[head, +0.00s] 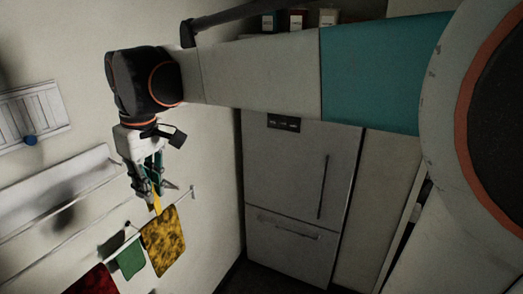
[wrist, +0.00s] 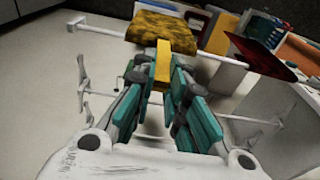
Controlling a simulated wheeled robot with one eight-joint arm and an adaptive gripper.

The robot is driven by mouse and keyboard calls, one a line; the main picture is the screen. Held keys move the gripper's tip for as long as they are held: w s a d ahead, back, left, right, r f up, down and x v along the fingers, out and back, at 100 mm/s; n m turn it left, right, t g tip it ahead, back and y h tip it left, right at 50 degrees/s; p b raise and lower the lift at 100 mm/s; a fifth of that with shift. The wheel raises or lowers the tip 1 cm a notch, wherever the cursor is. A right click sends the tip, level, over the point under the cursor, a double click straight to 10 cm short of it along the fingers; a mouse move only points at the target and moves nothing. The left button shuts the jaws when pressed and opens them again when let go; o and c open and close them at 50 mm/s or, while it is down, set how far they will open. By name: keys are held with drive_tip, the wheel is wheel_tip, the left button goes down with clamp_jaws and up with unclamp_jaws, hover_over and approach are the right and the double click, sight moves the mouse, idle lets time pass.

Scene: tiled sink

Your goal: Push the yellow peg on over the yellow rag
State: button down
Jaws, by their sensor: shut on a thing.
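My gripper (head: 152,190) points down beside the wall rack and is shut on the yellow peg (head: 156,204). In the wrist view, the peg (wrist: 162,60) stands between the fingertips of my gripper (wrist: 160,82). The yellow rag (head: 163,241), dark-mottled, hangs just below the peg in the head view. In the wrist view, the rag (wrist: 160,27) lies straight beyond the peg. The peg's far end meets or overlaps the rag's near edge; I cannot tell whether it grips the cloth.
A green rag (head: 131,261) and a red rag (head: 94,281) hang to the left of the yellow one. White rails (head: 70,228) run along the wall close to my gripper. A fridge (head: 294,190) stands to the right, with open room between.

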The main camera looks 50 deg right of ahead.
sight(157, 217)
drive_tip(key=shift+s+f+b, duration=0.1)
drive_tip(key=shift+f+b, duration=1.4)
drive_tip(key=shift+f, duration=1.1)
idle(0.3)
drive_tip(key=c, duration=1.5)
unclamp_jaws()
drive_tip(key=shift+c, duration=0.2)
drive_tip(key=shift+r+p, duration=2.4)
drive_tip(key=shift+r, duration=1.15)
